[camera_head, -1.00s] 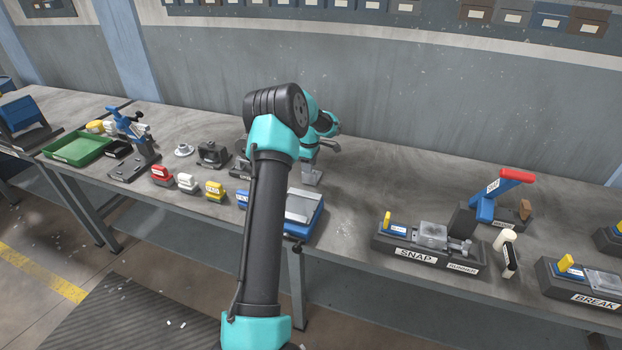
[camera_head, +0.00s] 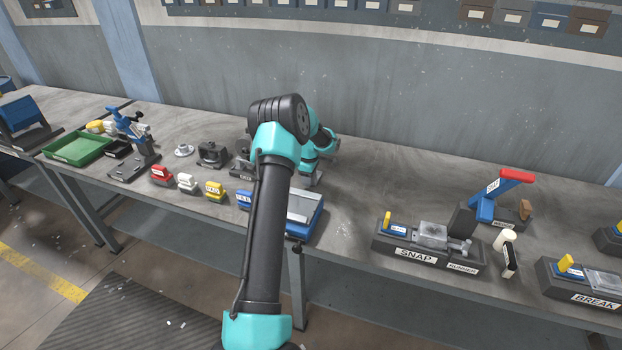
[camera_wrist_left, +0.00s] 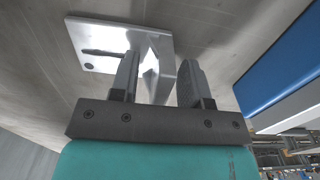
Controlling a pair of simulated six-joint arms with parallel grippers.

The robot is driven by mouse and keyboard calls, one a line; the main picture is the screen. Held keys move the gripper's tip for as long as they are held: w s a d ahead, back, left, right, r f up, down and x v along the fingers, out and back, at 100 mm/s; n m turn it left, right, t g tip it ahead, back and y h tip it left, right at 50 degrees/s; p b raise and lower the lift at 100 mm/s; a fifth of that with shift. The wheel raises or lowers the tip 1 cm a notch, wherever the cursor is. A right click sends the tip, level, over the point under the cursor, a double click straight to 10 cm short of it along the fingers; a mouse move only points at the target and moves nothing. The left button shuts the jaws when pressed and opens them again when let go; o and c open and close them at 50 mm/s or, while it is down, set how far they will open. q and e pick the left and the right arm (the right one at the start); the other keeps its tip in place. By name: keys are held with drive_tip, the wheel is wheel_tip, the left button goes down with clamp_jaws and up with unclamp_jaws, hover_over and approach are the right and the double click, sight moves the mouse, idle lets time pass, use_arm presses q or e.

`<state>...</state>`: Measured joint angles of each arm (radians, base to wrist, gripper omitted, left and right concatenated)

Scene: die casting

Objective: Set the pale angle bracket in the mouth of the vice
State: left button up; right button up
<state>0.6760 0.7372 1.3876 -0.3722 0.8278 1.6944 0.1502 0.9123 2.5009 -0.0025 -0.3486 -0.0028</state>
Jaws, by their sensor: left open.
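The pale angle bracket (camera_wrist_left: 97,42) lies on the bench in the left wrist view, its flat plate down with a slot and holes, its upright flange rising between my fingers. My left gripper (camera_wrist_left: 158,72) is open, with one finger on either side of the flange. I cannot tell whether either finger touches it. In the head view the bracket (camera_head: 316,181) is a small pale patch beyond the blue fixture, partly hidden by my left arm. A dark block with an opening (camera_head: 212,154) stands left of my arm; I cannot tell whether it is the vice. My right gripper is not in view.
A blue fixture (camera_head: 318,218) with a pale plate stands close to the bracket. Red, white and yellow blocks line the front edge at left, near a green tray (camera_head: 77,148). The SNAP fixture (camera_head: 410,253) stands at right.

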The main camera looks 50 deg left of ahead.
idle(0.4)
use_arm(q)
clamp_jaws()
idle(0.4)
